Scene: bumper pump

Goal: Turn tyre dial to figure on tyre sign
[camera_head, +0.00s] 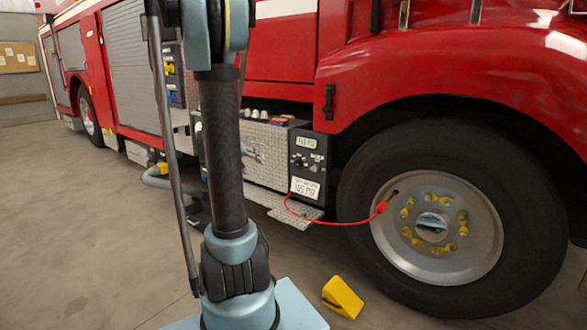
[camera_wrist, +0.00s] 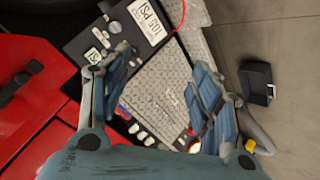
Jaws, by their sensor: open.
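A black control panel (camera_head: 309,168) is set in the truck's side, left of the front wheel. Its display (camera_head: 306,142) appears to read 113 PSI; in the wrist view the green display (camera_wrist: 96,59) is too small to read surely. Small knobs (camera_head: 304,161) sit below it; I cannot tell which is the tyre dial. The white tyre sign (camera_head: 305,188) reads 105 PSI, also in the wrist view (camera_wrist: 147,20). My gripper (camera_wrist: 162,80) is open and empty, its fingers apart over the panel and the tread-plate step. The left finger covers part of the panel. The head view does not show the gripper.
A red hose (camera_head: 335,222) runs from the panel to the front wheel (camera_head: 440,228). The tread-plate step (camera_wrist: 165,92) lies beside the panel. A yellow chock (camera_head: 342,297) lies on the floor.

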